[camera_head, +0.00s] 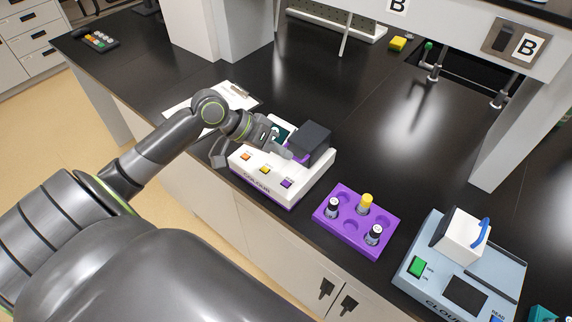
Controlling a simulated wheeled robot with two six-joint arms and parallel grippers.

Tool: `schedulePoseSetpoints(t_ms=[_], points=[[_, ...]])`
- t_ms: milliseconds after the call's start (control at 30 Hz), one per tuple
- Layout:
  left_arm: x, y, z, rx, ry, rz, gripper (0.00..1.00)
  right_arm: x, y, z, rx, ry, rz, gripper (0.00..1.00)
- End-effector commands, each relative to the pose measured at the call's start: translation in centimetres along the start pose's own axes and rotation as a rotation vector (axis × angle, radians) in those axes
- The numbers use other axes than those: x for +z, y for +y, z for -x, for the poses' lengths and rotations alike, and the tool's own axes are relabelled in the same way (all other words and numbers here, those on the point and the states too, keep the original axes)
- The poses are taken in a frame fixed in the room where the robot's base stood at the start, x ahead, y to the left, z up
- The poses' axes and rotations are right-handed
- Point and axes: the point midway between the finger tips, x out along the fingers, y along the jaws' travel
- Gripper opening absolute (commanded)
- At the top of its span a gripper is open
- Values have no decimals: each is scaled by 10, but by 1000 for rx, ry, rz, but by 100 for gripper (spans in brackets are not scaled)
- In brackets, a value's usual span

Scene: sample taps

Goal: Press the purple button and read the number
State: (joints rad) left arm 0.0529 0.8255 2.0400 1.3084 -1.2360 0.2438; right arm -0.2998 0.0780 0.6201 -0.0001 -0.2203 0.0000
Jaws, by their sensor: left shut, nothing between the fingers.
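A white colorimeter with a purple base (262,185) stands near the front edge of the black bench. Its front bears an orange button (246,156), a yellow button (265,170) and a purple button (287,184). A dark lid or block (311,139) sits on its top right. Its small dark screen (283,132) is partly hidden by my gripper, and no number can be read. My left gripper (287,153) is shut and empty above the device, behind the button row and apart from the purple button as far as I can tell. My right gripper is not in view.
A purple rack (329,229) with several vials stands to the right. A light-blue device (425,245) with a green button stands further right. A clipboard (239,93) lies behind my arm. Shelf posts rise from the bench; its middle is clear.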

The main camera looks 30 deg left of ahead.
Motion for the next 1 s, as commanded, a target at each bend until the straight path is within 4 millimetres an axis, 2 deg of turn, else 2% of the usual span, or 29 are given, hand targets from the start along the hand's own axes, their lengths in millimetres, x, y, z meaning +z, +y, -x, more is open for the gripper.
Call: schedulePoseSetpoints(t_ms=[600,800,1000], points=[[33,-33,-45,-1,0,0,0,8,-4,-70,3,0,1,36],[42,-42,-58,0,0,0,0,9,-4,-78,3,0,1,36],[43,-43,-59,-1,0,0,0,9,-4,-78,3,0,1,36]])
